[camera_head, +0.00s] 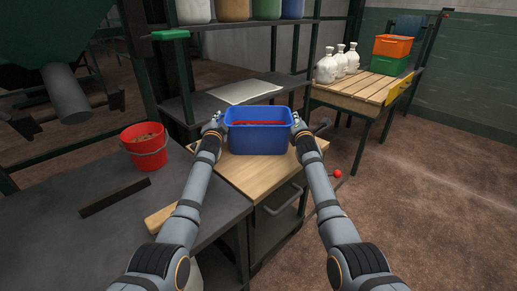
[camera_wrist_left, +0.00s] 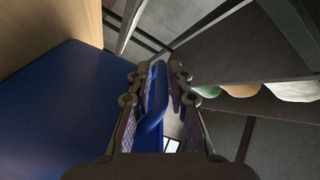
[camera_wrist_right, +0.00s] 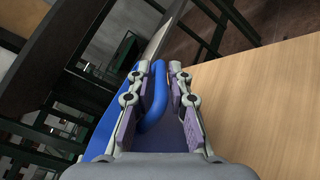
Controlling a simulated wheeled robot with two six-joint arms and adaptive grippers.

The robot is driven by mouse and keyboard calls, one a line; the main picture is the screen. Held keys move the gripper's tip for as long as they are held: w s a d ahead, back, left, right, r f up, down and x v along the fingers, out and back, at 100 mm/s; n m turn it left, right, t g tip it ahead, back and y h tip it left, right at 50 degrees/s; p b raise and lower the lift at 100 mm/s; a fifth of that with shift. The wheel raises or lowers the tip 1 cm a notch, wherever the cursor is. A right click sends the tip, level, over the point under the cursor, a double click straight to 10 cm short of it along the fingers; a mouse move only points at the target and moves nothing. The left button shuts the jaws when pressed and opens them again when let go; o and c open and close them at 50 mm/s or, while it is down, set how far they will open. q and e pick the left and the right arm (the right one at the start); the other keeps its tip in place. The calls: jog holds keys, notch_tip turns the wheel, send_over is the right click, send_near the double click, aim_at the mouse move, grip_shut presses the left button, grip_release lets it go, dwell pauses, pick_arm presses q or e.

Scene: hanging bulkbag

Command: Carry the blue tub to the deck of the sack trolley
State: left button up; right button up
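The blue tub (camera_head: 258,140) stands upright over a light wooden worktop, with something red inside it. My left gripper (camera_head: 214,125) is at its left end and my right gripper (camera_head: 298,125) is at its right end. In the left wrist view, the left gripper's fingers (camera_wrist_left: 160,75) are close in on both sides of a blue handle (camera_wrist_left: 151,125). In the right wrist view, the right gripper's fingers (camera_wrist_right: 159,75) hold the other blue handle (camera_wrist_right: 156,105) between them. Whether the tub's base touches the wood cannot be told. The sack trolley is not clearly identifiable.
A red bucket (camera_head: 145,146) and a dark bar (camera_head: 114,196) are on the grey bench (camera_head: 75,238) at left. A slatted wooden table (camera_head: 362,90) at back right holds white jugs (camera_head: 327,68) and orange (camera_head: 393,45) and green crates (camera_head: 388,64).

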pick_arm(q)
jog(key=shift+o, duration=0.9)
jog(key=shift+r, duration=0.1)
pick_arm(e)
jog(key=shift+o, duration=0.9)
jog(key=shift+r, duration=0.2)
pick_arm(q)
jog(key=shift+r, duration=0.1)
pick_arm(e)
jog(key=shift+r, duration=0.1)
pick_arm(q)
jog(key=o, duration=0.8)
jog(key=shift+a, duration=0.15)
notch_tip(320, 180, up, 9)
jog(key=shift+f, duration=0.1)
pick_arm(e)
jog(key=shift+d, duration=0.1)
pick_arm(q)
jog(key=shift+r, duration=0.75)
jog(key=shift+a, duration=0.1)
pick_arm(e)
jog(key=shift+o, duration=0.3)
jog(key=o, duration=0.8)
jog(key=shift+c, duration=0.2)
